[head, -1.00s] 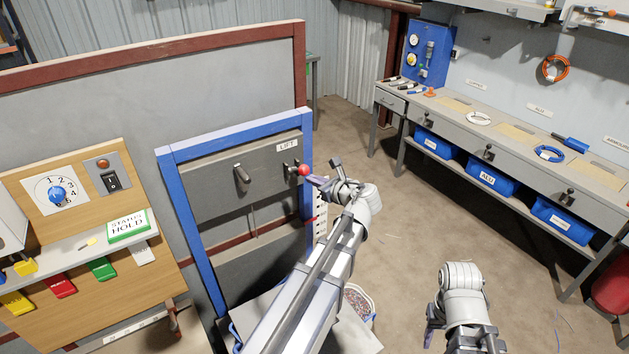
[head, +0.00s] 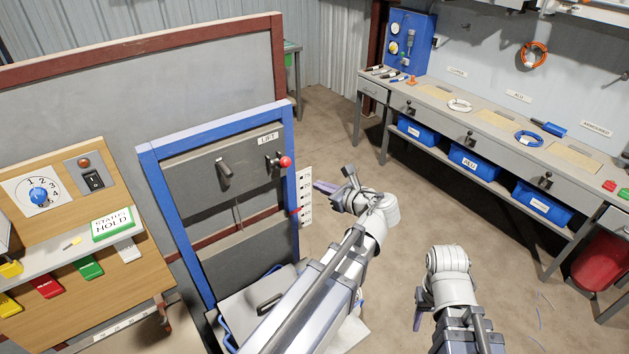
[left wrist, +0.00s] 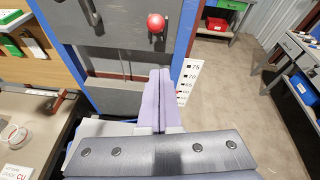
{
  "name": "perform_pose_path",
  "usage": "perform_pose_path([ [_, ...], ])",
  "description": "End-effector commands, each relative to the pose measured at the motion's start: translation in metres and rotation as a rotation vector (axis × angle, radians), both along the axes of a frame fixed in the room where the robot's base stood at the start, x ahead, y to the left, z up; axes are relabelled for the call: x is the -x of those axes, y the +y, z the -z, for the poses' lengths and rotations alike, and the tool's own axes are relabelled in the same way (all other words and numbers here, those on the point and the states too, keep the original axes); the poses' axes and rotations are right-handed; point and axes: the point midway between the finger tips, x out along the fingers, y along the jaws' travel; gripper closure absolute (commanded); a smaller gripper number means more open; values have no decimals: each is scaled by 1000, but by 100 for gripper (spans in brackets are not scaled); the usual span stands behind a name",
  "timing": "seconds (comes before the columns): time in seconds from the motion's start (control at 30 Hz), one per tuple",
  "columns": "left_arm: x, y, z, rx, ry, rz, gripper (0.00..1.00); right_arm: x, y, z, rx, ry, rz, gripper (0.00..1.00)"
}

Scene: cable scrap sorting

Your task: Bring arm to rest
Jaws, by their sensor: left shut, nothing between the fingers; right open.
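My left gripper (head: 328,189) is shut and empty, in the air to the right of the blue-framed lift panel (head: 145,165). The red-knobbed lever (head: 285,162) under the LIFT label stands up and left of its fingertips, apart from them. In the left wrist view the shut fingers (left wrist: 160,85) point toward the panel, with the red knob (left wrist: 156,23) beyond them. My right gripper (head: 421,308) hangs low at the bottom centre-right, open, with its fingers only partly visible. Nothing shows in it.
A wooden control board (head: 120,290) with a dial and coloured tabs stands at the left. A white scale strip (head: 305,205) stands beside the blue frame. A workbench (head: 440,115) with blue bins (head: 476,164) runs along the right wall.

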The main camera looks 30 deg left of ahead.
Motion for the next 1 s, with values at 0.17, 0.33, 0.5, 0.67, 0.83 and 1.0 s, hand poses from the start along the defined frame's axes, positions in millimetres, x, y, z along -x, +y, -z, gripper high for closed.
perform_pose_path([
  [0.17, 2, -4, -2, 0, 0, -1, 100, 0, 0, -2, 0, 0, 1, 50],
  [0.33, 2, -4, -2, 0, 0, -1, 100, 0, 0, -2, 0, 0, 1, 50],
  [0.5, 7, -10, 12, 58, -34, -23, 100, 0, 0, 4, 0, 0, 0, 50],
  [0.67, 34, -45, 78, 366, -192, -177, 100, 0, 0, 29, 0, 0, -2, 50],
  [0.83, 81, -110, 160, 779, -363, -512, 100, 0, 0, 59, 1, 0, -5, 50],
  [1.0, 128, -174, 213, 1037, -438, -889, 100, 0, 0, 81, 2, 0, -8, 50],
])
